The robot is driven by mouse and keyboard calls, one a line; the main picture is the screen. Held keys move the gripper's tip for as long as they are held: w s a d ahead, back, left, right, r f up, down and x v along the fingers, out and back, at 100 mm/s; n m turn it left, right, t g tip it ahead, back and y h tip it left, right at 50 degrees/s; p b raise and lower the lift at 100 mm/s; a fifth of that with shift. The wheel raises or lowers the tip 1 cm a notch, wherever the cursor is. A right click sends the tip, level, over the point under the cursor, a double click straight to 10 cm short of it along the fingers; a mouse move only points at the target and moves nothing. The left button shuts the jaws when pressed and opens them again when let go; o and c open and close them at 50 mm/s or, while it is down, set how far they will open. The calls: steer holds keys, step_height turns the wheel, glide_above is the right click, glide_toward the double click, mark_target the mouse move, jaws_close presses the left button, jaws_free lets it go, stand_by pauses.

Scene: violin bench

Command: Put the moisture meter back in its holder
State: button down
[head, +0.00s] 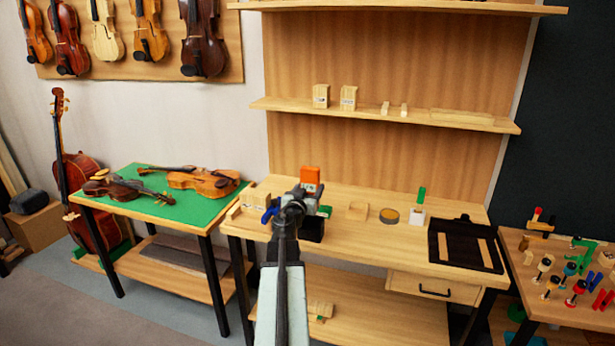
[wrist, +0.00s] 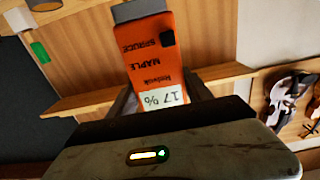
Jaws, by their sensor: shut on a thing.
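The moisture meter (head: 310,174) is orange and stands above my gripper (head: 303,192) in the head view, over the left part of the workbench. In the wrist view the meter (wrist: 150,55) appears upside down, with a grey end, the words MAPLE and SPRUCE, and a display reading 17 %. My gripper (wrist: 158,95) is shut on it, one finger on each side. A dark boxy shape (head: 312,230) shows behind my arm. I cannot tell which is the meter's holder.
A shelf (head: 450,118) runs above. A green-topped table (head: 150,205) with violins is left; a clamp-covered table (head: 560,313) is right.

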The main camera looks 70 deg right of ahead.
mark_target(311, 178)
steer(key=d+r, duration=0.1)
steer(key=d+r+p, duration=0.1)
steer(key=r, duration=0.1)
steer(key=shift+w, duration=0.2)
steer(key=shift+d+p, duration=0.2)
steer(key=shift+p, duration=0.1)
steer(key=shift+a+f, duration=0.1)
steer(key=shift+f, duration=0.1)
steer(key=shift+a+f+b, duration=0.1)
steer(key=shift+f+b, duration=0.3)
steer(key=shift+b, duration=0.25)
step_height(311, 178, down, 7)
steer(key=b, duration=0.7)
steer(key=shift+f, duration=0.15)
